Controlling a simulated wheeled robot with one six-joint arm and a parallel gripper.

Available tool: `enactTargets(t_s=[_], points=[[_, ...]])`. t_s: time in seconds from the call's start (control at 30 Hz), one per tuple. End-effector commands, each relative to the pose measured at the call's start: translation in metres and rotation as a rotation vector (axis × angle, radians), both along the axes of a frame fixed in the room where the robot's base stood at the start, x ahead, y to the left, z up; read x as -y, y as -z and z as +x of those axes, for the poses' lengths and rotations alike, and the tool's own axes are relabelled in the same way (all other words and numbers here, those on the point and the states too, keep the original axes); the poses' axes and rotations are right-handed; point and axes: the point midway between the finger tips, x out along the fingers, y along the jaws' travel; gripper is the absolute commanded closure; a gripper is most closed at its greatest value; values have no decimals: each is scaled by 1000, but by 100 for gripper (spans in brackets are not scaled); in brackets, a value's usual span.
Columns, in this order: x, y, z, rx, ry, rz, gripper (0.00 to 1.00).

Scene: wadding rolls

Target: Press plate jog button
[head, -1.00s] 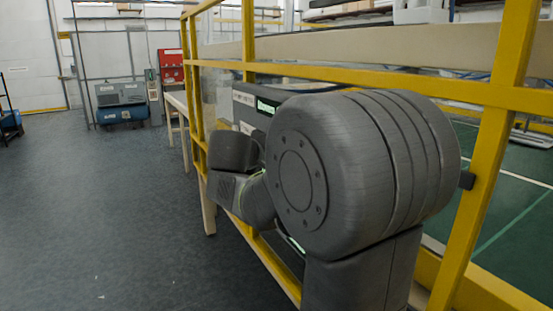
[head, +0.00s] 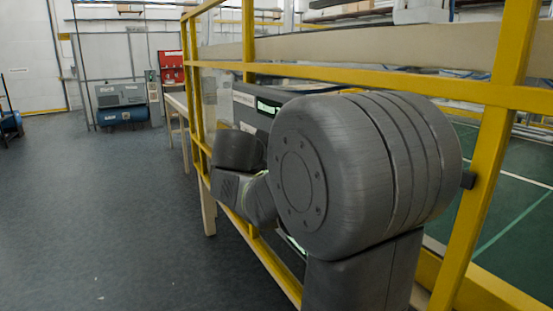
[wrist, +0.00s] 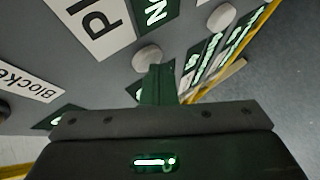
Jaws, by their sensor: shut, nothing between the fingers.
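In the wrist view a grey control panel (wrist: 185,20) fills the upper left, tilted in the picture. A white label reading "Pl" (wrist: 95,22), cut off by the edge, sits near a round pale button (wrist: 147,58). A second round pale button (wrist: 221,18) is further right. I cannot read which is the plate jog button. My gripper (wrist: 158,70) is shut and empty, its tips just below the nearer button in the picture; contact cannot be told. In the head view my arm hides the gripper and most of the panel box (head: 243,99).
Green labels with white lettering (wrist: 205,58) and a "Blocke" label (wrist: 28,83) are on the panel. A yellow frame (head: 400,83) runs beside my arm. The grey floor (head: 90,200) at left is clear, with a blue compressor (head: 123,113) far back.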

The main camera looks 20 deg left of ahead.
Motion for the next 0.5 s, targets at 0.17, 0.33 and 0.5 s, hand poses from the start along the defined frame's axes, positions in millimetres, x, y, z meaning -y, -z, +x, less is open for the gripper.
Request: enactTargets(t_s=[0.17, 0.33, 0.5], points=[[1, 0, 1, 0, 1, 0, 100], [0, 0, 0, 0, 1, 0, 100], [-4, 1, -4, 0, -1, 0, 100]])
